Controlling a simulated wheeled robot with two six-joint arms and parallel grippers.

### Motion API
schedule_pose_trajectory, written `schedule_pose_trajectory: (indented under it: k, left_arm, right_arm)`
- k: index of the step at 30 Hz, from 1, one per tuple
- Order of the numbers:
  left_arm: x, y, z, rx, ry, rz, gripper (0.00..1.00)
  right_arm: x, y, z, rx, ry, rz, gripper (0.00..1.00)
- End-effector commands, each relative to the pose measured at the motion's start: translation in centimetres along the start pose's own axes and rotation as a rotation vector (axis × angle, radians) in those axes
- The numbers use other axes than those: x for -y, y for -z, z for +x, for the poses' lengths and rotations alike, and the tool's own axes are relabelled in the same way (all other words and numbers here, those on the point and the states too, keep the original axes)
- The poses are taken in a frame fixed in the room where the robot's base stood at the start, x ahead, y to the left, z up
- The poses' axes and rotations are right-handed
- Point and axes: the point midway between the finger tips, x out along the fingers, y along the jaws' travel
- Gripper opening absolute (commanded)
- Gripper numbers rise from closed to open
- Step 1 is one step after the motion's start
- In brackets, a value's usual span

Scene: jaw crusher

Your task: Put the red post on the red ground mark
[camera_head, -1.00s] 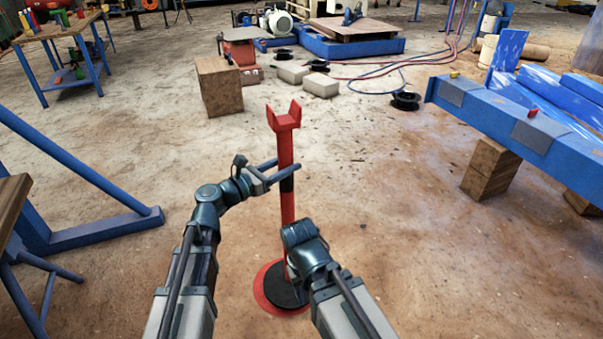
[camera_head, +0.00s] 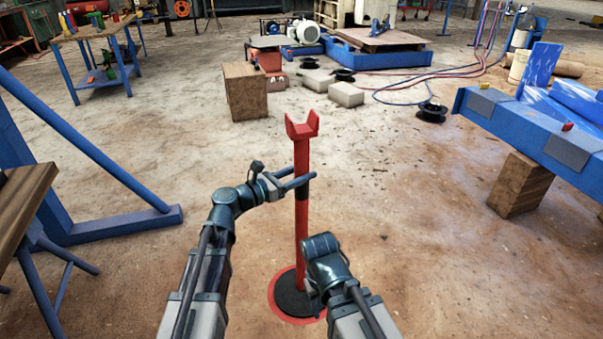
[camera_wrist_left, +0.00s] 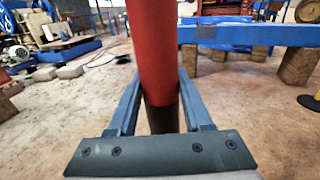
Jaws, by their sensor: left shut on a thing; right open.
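The red post (camera_head: 301,220) stands upright, with a forked top, a black band and a round black base (camera_head: 288,297). The red ground mark (camera_head: 275,307) shows as a red rim around the base, at its left and front; its right side is partly hidden by my right arm. The base lies over the mark; a small gap under it cannot be ruled out. My left gripper (camera_head: 300,181) is shut on the post at the black band. The left wrist view shows the post (camera_wrist_left: 152,50) between both fingers. My right gripper (camera_head: 314,296) is open low beside the post, its fingers mostly hidden.
A blue steel frame (camera_head: 100,160) and a wooden-topped table (camera_head: 25,200) stand at the left. A blue beam (camera_head: 530,130) on wooden blocks (camera_head: 520,185) is at the right. A wooden block (camera_head: 245,92) stands behind the post. The ground around the mark is clear.

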Motion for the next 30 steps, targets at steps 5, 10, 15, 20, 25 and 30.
schedule_pose_trajectory:
  k: [5, 10, 15, 20, 25, 30]
  left_arm:
    - [0.0, -0.2, 0.0, 0.005, 0.0, -0.003, 0.0]
    - [0.0, 0.1, 0.0, 0.005, 0.0, -0.003, 0.0]
    - [0.0, 0.2, 0.0, 0.0, 0.0, 0.0, 0.73]
    - [0.0, 0.2, 0.0, 0.0, 0.0, 0.0, 0.8]
    - [0.0, 0.1, 0.0, 0.0, 0.0, 0.0, 0.8]
    - [0.1, -0.1, -1.5, 0.0, -0.002, 0.0, 0.8]
  right_arm:
    - [0.0, 0.0, -0.1, 0.0, 0.0, 0.0, 0.5]
    - [0.0, 0.0, 0.2, 0.0, 0.0, 0.0, 0.5]
    - [0.0, 0.0, 0.2, 0.0, 0.0, 0.0, 0.5]
    - [0.0, 0.0, 0.2, 0.0, 0.0, 0.0, 0.5]
    - [0.0, 0.0, 0.1, 0.0, 0.0, 0.0, 0.5]
    - [0.0, 0.0, -0.1, 0.0, 0.0, 0.0, 0.5]
